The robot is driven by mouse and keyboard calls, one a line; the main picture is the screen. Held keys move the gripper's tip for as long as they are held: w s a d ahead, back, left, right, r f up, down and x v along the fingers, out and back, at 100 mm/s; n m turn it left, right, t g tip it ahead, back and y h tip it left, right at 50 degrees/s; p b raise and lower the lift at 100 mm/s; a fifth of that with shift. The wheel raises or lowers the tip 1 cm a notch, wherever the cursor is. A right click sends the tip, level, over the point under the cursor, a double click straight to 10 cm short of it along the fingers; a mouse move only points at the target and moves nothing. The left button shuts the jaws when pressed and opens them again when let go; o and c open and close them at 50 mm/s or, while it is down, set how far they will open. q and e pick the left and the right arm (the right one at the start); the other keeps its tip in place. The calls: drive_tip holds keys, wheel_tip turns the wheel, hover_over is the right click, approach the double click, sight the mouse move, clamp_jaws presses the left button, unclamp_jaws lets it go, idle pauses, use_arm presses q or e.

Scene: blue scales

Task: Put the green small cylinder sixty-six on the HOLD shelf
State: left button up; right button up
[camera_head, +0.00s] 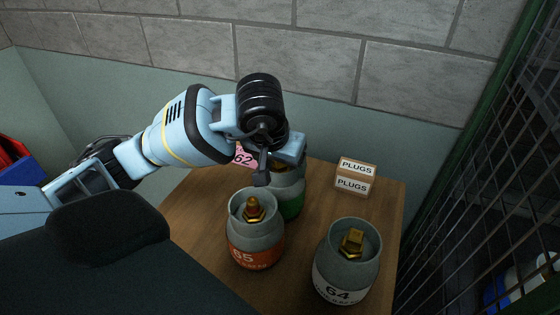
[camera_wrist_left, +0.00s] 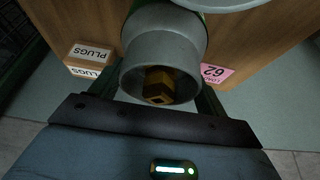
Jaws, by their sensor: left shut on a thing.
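A grey cylinder with a green band (camera_head: 291,196) is at the back of the wooden table, partly hidden by my left gripper (camera_head: 281,163). The left gripper comes down from above and is shut on its grey collar. In the left wrist view the same cylinder (camera_wrist_left: 160,48) shows its collar and brass valve between the fingers (camera_wrist_left: 160,92). Its number is hidden, and I cannot tell whether its base touches the table. No shelf marked HOLD is visible. My right gripper is not in view.
On the wooden table (camera_head: 200,200), orange cylinder 65 (camera_head: 256,235) stands just in front and white cylinder 64 (camera_head: 346,265) front right. Two PLUGS boxes (camera_head: 354,178) and a pink 62 card (camera_head: 244,156) are near the back. A wire mesh (camera_head: 480,160) bounds the right.

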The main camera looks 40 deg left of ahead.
use_arm(q)
drive_tip(key=shift+r, duration=0.15)
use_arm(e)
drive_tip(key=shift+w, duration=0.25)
use_arm(q)
drive_tip(key=o, duration=2.1)
drive_tip(key=shift+f, duration=0.2)
drive_tip(key=shift+c, duration=0.2)
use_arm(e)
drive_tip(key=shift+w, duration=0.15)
use_arm(q)
drive_tip(key=shift+r, duration=0.2)
drive_tip(key=shift+s+r, duration=0.15)
drive_tip(key=shift+r, duration=0.2)
drive_tip(key=p+v, duration=0.1)
drive_tip(key=v, duration=1)
drive_tip(key=shift+p, duration=0.3)
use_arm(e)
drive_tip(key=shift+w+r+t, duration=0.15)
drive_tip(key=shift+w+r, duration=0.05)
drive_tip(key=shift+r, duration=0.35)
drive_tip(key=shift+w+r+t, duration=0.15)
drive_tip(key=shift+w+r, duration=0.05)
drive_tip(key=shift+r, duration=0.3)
